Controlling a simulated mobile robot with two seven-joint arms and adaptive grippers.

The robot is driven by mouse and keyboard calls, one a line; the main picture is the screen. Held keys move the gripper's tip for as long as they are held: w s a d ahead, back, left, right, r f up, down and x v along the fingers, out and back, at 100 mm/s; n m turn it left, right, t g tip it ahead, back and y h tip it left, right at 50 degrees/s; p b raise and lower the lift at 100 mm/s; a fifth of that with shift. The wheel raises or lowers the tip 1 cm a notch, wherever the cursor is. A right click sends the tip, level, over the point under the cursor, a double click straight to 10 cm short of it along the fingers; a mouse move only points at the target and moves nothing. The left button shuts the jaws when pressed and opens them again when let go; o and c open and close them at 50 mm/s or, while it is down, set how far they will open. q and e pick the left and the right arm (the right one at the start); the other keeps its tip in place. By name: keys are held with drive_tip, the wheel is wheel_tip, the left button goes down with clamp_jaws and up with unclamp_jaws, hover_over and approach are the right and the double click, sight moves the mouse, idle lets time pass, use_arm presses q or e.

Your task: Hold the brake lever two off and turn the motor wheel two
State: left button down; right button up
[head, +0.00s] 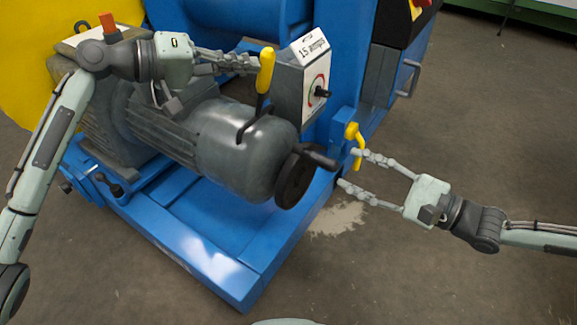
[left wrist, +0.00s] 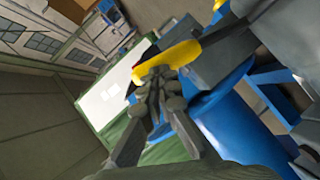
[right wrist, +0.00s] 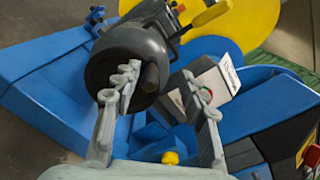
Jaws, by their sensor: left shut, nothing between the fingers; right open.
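The brake lever with a yellow grip (head: 266,70) stands up from the grey motor (head: 235,145). Its grip also shows in the left wrist view (left wrist: 182,56). My left gripper (head: 256,65) is shut with nothing between its fingers. Its fingertips (left wrist: 160,75) are right at the yellow grip; I cannot tell whether they press on it. The black motor wheel (head: 291,183) is on the motor's end, with a dark crank handle (head: 320,160) sticking out. My right gripper (head: 347,168) is open, facing the wheel (right wrist: 105,72). The crank handle (right wrist: 150,78) appears between its fingers in the right wrist view.
A grey box (head: 295,85) with a dial and a "15 amps" label stands behind the motor. A yellow handle (head: 353,133) on the blue frame is close to my right gripper's upper finger. The blue base (head: 235,265) lies below the motor. The floor at right is clear.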

use_arm(q)
drive_tip(key=p+v, duration=0.1)
drive_tip(key=v, duration=0.9)
drive_tip(key=shift+w, duration=0.2)
drive_tip(key=shift+a+r, duration=0.1)
drive_tip(key=shift+a, duration=0.05)
